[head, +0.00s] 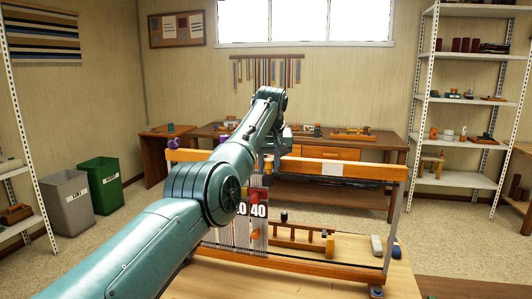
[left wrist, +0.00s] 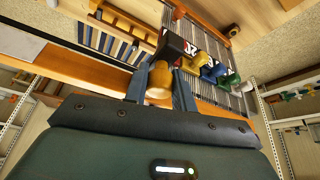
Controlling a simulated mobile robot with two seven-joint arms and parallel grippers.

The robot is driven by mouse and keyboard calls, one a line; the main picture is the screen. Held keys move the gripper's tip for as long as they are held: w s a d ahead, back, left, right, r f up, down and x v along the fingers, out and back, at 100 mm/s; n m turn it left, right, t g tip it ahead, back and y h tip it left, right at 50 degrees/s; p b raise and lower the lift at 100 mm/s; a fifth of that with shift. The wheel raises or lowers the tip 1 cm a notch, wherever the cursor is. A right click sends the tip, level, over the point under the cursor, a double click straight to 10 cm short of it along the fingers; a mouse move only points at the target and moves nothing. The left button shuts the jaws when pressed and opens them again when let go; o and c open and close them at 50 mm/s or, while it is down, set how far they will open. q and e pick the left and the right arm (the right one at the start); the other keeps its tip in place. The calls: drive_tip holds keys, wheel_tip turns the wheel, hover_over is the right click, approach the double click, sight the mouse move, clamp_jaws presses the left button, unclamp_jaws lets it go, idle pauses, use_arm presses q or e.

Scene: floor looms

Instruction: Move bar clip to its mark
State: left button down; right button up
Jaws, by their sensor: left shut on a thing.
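My left gripper (left wrist: 160,88) is shut on a rounded tan knob (left wrist: 159,78), which seems to be the bar clip's handle. A dark block (left wrist: 173,46) shows just beyond the knob; I cannot tell if it is part of the same piece. In the head view my left gripper (head: 268,163) is at the orange top bar (head: 365,170) of the floor loom, and my arm hides most of what it holds. A white patch (head: 333,169) on that bar may be the mark. My right gripper is not in view.
Red and white cards marked 40 (head: 258,210) hang below the bar. Yellow, blue (left wrist: 214,72) and green pieces sit by the held knob. A wooden rack (head: 300,238) and small blocks (head: 377,245) stand at the loom's lower part. A workbench (head: 380,148) is behind.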

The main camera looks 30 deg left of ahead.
use_arm(q)
drive_tip(key=shift+r, duration=0.1)
idle(0.5)
drive_tip(key=c, duration=1.1)
unclamp_jaws()
drive_tip(key=shift+c, duration=0.2)
